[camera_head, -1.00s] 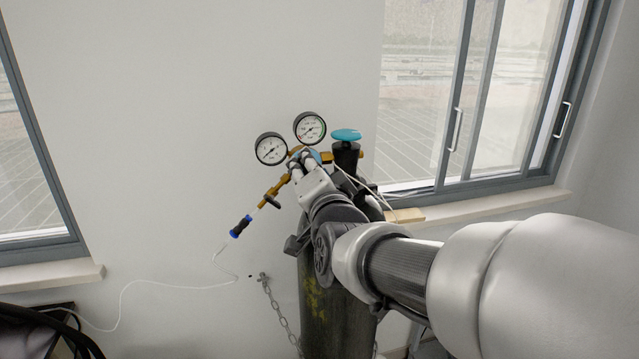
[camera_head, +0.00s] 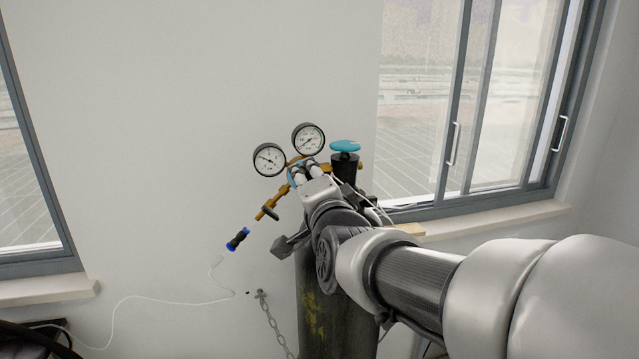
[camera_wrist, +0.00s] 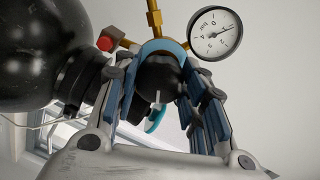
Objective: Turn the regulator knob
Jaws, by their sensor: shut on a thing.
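The regulator knob (camera_wrist: 160,75) is dark, with a blue ring around its far side, and sits between my fingers in the wrist view. My gripper (camera_wrist: 158,80) is shut on it, one finger on each side. In the head view my gripper (camera_head: 305,171) is at the regulator below the two gauges and hides most of the knob. The left gauge (camera_head: 270,159) and right gauge (camera_head: 308,139) are round with white faces. One gauge (camera_wrist: 215,33) shows at the upper right of the wrist view.
A dark gas cylinder (camera_head: 318,300) stands under my arm, with a teal handwheel (camera_head: 345,147) on top. A brass outlet with a blue-and-black fitting (camera_head: 238,239) points down left, trailing a thin white tube. A chain (camera_head: 273,325) hangs on the wall. Windows flank the wall.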

